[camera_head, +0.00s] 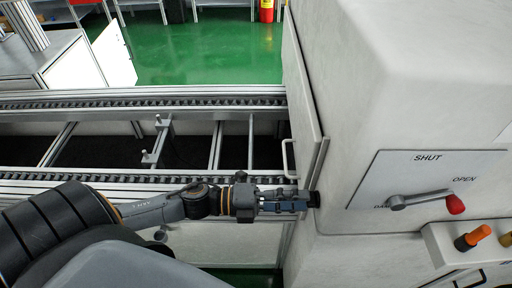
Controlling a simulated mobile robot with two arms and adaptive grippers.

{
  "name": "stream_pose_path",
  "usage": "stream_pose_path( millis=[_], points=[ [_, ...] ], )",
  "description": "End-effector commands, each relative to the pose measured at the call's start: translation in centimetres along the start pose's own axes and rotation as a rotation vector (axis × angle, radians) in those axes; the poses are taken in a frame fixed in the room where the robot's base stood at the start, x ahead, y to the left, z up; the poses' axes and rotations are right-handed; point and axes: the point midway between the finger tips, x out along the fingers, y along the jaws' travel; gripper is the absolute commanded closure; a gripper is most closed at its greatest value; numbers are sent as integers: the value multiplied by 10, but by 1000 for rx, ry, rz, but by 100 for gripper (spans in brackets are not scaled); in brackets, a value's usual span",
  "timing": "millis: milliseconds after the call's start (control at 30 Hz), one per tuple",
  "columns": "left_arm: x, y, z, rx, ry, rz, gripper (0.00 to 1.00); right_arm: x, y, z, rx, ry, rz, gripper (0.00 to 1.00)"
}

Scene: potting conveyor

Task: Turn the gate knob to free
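A small black knob (315,199) sits on the side of the white machine, at the lower edge by the conveyor. I take it to be the gate knob; its markings are not visible. My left gripper (303,201) reaches in from the left, pointing right, with its fingertips at the knob. The fingers are seen edge-on and partly overlap the knob, so I cannot tell whether they are closed on it. My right gripper is not in view.
The white machine (400,80) fills the right side. Its panel (375,178) reads SHUT and OPEN and has a red-tipped lever (430,198). A pale door handle (289,158) stands above my gripper. Conveyor rails (140,103) run behind. An orange-topped handle (472,238) is at lower right.

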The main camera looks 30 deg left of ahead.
Motion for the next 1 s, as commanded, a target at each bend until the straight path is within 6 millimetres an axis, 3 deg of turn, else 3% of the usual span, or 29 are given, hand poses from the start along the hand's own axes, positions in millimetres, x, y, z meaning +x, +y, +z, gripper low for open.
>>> stream_pose_path(
  millis=[600, 1000],
  points=[
    [-95, 1, -1, -1, 0, 3, 64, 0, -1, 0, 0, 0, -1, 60],
    [-111, 0, -1, 0, 1, 0, 64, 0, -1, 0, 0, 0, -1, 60]
  ],
)
